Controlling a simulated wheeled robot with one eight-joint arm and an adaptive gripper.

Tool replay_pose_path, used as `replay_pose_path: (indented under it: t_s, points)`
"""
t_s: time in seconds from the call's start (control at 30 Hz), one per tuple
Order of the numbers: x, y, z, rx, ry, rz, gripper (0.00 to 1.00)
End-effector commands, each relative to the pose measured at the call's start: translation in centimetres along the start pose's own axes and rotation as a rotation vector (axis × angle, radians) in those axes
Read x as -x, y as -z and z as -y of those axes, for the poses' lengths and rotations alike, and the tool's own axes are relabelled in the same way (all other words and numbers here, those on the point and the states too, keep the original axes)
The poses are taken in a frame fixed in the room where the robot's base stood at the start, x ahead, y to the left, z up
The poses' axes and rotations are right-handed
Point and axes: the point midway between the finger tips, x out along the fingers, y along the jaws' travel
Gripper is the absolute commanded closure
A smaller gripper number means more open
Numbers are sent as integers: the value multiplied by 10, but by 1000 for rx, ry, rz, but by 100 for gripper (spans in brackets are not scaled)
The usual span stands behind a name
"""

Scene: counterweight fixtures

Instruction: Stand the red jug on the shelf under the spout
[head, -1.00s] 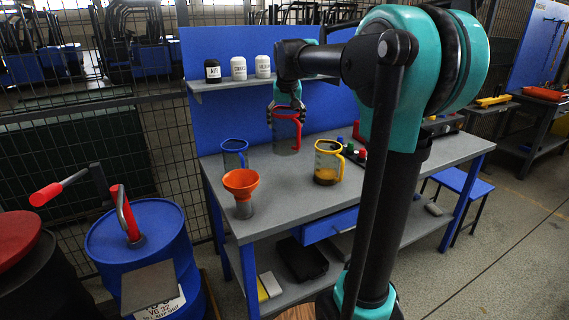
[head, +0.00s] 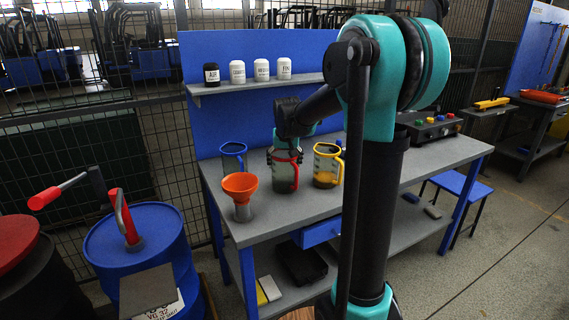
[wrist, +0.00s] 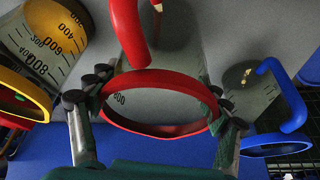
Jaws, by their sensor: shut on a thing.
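The red jug (head: 280,178) has a see-through body with a red rim and handle. It stands upright between the blue jug and the yellow jug at the bench; I cannot tell whether its base touches the top. My gripper (head: 287,150) is shut on it near the rim. In the wrist view my gripper's fingers (wrist: 160,100) sit at both sides of the red rim (wrist: 160,130). At front left, a blue drum (head: 150,238) carries a pump with a red part (head: 124,217). A small grey plate (head: 147,284) juts out before the drum; the spout's mouth is unclear.
The blue jug (head: 233,155) and the yellow jug (head: 326,170) flank the red one closely. An orange funnel (head: 240,187) stands in front to the left. A wall shelf (head: 215,88) with several small canisters is behind. The bench's front edge lies before the jugs.

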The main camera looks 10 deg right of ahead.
Motion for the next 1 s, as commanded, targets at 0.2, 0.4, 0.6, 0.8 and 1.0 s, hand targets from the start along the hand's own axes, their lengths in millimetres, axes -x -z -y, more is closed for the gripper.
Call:
replay_pose_path:
  t_s: [0.2, 0.4, 0.6, 0.8, 1.0]
  points:
    - [0, 0, 0, 0, 0, 0, 54]
    - [-2, -1, 0, 0, 0, 0, 8]
    - [-2, -1, 0, 0, 0, 0, 2]
    - [-1, 0, 0, 0, 0, 0, 2]
    - [19, 0, 0, 0, 0, 0, 2]
